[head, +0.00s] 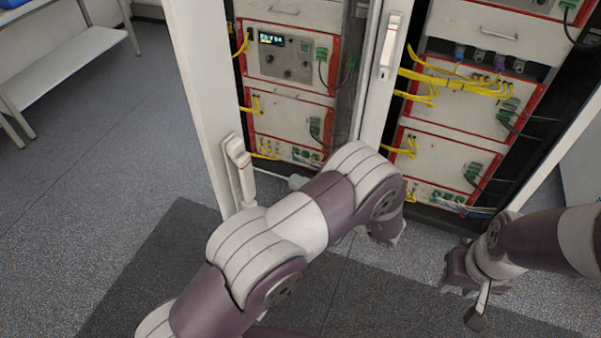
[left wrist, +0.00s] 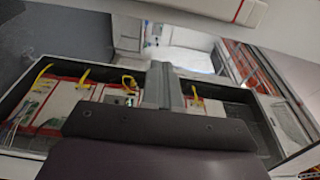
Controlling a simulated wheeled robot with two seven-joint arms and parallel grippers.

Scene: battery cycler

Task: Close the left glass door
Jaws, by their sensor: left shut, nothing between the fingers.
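The cabinet's left bay is exposed in the head view. At its left a white upright door frame (head: 196,100) stands out towards me, with a long white handle (head: 239,170) on it. I take this to be the left glass door, standing open; its glass is not clearly visible. A second white upright with a handle (head: 388,46) stands between the bays. My left gripper (head: 387,236) is low in front of the cabinet, partly hidden by my arm. The left wrist view shows its fingers (left wrist: 160,86) together and empty. My right gripper (head: 473,292) is at the lower right, touching nothing visible; its opening is unclear.
Both bays hold red-edged equipment (head: 290,60) with yellow cables (head: 455,82). Another white upright (head: 560,135) slants at the right. A white bench (head: 65,65) stands at the upper left. The grey floor (head: 90,190) at the left is free.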

